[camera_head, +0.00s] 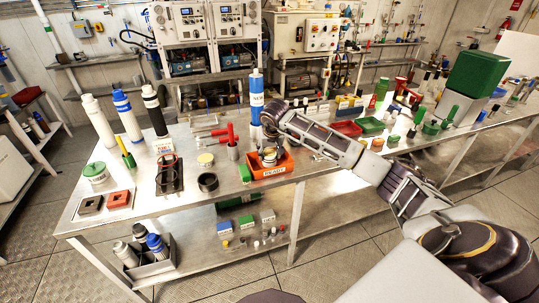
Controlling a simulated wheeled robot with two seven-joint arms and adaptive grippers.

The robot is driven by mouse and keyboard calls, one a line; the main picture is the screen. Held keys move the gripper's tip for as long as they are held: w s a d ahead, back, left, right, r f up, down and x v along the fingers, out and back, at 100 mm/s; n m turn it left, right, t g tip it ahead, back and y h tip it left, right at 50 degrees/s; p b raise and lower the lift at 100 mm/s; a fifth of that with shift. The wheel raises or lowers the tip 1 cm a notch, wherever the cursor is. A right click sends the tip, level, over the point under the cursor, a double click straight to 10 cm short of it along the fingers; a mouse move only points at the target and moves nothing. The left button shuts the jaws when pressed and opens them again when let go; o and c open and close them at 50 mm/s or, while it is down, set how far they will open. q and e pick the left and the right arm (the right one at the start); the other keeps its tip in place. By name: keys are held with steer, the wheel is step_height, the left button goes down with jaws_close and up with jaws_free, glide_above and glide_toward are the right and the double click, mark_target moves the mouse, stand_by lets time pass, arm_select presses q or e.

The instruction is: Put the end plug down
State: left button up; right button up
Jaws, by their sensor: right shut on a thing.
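My right gripper (268,146) points down over the orange bin (283,168) near the front edge of the metal table. It is shut on the end plug (269,156), a small pale, round piece that the fingers partly cover. The plug is at or just inside the bin's left part; I cannot tell whether it touches the bottom. My left gripper is not in view.
A tall blue and white cylinder (256,105) stands just behind the gripper. A black ring (208,183) and red-handled tools (232,143) are to the left. White, blue and black cylinders (127,117) stand at the far left. A red tray (346,128) is to the right.

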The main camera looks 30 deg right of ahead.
steer(key=shift+f, duration=0.65)
steer(key=shift+f, duration=0.1)
steer(key=o, duration=1.1)
steer(key=shift+o, duration=0.2)
steer(key=shift+s+r, duration=0.1)
steer(key=shift+r, duration=0.35)
steer(key=v, duration=1.1)
steer(key=shift+s+a, duration=0.15)
steer(key=shift+s, duration=0.05)
